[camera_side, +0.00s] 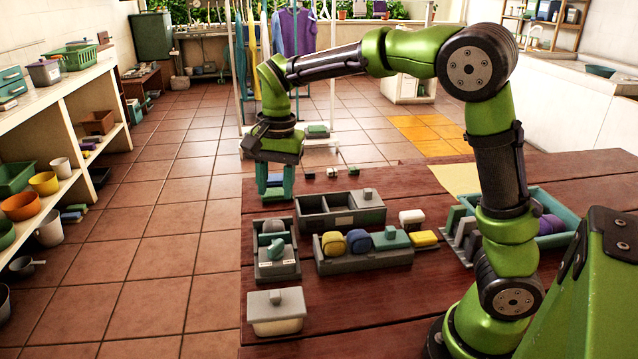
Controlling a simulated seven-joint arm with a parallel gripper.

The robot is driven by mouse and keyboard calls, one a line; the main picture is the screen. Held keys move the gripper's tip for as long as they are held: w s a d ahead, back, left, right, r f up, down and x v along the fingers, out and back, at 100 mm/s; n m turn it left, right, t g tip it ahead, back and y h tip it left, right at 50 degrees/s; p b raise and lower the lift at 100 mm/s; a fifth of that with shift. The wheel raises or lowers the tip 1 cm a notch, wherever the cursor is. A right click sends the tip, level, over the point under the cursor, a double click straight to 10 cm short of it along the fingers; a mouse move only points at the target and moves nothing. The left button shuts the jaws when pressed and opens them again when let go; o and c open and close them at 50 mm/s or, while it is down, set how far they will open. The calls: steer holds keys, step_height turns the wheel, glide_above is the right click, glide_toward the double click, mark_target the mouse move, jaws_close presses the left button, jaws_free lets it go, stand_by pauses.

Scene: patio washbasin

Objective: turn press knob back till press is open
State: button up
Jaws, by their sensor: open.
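A small grey device (277,262), which looks like the press, stands near the left edge of the wooden table. A grey-teal rounded knob (275,247) sits inside it, with a paler rounded part behind. Small white labels mark its front rim; I cannot read them or tell how far the knob is turned. My gripper (275,194) points straight down just behind the device, above its far end.
A grey divided tray (340,222) and a rack of coloured blocks (335,266) stand close right of the device. A lidded cream box (276,325) is in front. A teal crate (570,222) is at right. The table's left edge is close; bare wood (400,300) lies front right.

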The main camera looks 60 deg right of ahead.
mark_target(275, 244)
steer(key=f+m, duration=0.1)
steer(key=f, duration=0.4)
steer(key=w+f+m, duration=0.1)
steer(key=f+m, duration=0.1)
steer(key=f, duration=0.3)
steer(key=f+m, duration=0.2)
steer(key=f, duration=0.2)
steer(key=shift+w+d+f+g, duration=0.2)
steer(key=shift+w+f+g, duration=0.1)
steer(key=shift+w+f, duration=0.1)
jaws_close()
